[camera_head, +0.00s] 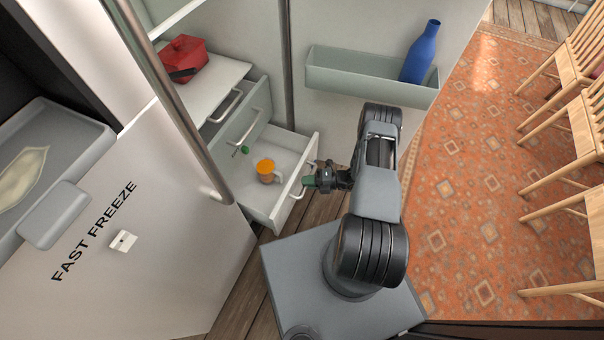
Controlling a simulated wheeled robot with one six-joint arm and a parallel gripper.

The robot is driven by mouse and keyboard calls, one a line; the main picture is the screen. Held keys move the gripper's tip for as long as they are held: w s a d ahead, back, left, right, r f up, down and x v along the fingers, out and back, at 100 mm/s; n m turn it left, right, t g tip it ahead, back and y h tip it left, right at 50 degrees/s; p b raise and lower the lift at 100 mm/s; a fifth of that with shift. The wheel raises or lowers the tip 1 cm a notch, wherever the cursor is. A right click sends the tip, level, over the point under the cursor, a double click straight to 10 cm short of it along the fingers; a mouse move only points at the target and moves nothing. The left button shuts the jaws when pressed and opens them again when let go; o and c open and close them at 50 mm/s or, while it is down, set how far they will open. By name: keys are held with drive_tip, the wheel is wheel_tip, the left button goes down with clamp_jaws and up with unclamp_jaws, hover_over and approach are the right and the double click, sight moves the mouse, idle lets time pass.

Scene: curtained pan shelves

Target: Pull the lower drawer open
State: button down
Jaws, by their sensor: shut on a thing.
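The lower drawer (263,206) of the white cabinet stands pulled out, its inside showing from above. Its front carries a pale bar handle (291,190).
A door with a bin (350,77) holding a blue bottle (422,52) stands open behind my arm. The FAST FREEZE door (150,240) is at left. Wooden chairs (570,130) stand on the rug at right.

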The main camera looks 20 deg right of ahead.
drive_tip(key=shift+s+d, duration=1.25)
drive_tip(key=shift+d, duration=0.1)
drive_tip(key=c, duration=1.1)
unclamp_jaws()
drive_tip(key=shift+d, duration=0.1)
drive_tip(key=p+v, duration=0.1)
drive_tip(key=v, duration=1.2)
drive_tip(key=shift+s+d+r, duration=0.1)
drive_tip(key=shift+s+d, duration=0.15)
